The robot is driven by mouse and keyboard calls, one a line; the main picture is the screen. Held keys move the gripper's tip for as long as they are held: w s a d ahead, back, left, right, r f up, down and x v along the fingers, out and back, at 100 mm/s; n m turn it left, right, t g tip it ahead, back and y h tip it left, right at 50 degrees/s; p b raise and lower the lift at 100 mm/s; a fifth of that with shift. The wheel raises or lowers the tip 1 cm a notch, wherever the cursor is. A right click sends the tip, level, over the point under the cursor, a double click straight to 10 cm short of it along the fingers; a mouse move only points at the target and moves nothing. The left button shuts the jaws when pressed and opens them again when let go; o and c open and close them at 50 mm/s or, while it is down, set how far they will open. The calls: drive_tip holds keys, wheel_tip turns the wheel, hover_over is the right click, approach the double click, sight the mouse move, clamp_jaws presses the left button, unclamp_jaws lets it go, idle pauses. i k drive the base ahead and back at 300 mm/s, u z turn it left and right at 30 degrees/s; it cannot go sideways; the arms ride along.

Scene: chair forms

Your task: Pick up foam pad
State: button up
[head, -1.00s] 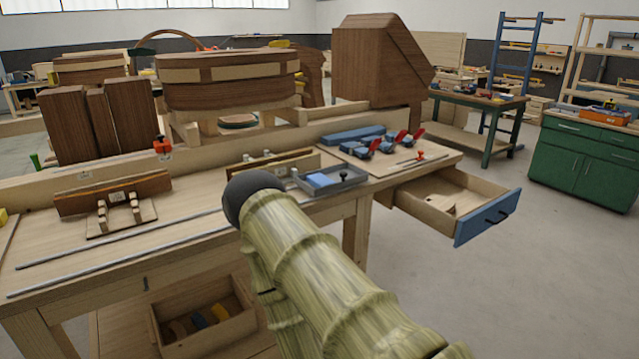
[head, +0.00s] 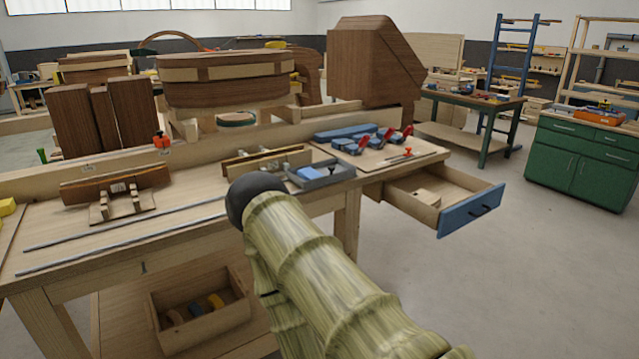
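A small blue pad (head: 307,173) lies in a shallow grey tray (head: 335,179) near the front edge of the wooden workbench (head: 200,220). It looks like the foam pad, but I cannot be sure. A longer blue block (head: 345,132) lies farther back on a board, beside several blue clamps with red parts. My arm, in a green-streaked sleeve with a dark rounded end, rises from the lower right in front of the bench. It covers part of the bench edge below the tray. My gripper does not show.
An open drawer with a blue front (head: 471,210) sticks out from the bench's right side. Two metal rods (head: 130,243) and a wooden jig (head: 117,195) lie on the left benchtop. An open wooden box (head: 200,312) is underneath. Clear floor lies right, before a green cabinet (head: 580,165).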

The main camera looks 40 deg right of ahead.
sight(309, 173)
drive_tip(key=k, duration=1.05)
drive_tip(key=z, duration=0.7)
drive_tip(key=i, duration=0.6)
drive_tip(key=z, duration=0.9)
drive_tip(key=i, duration=1.35)
drive_tip(key=u, duration=0.75)
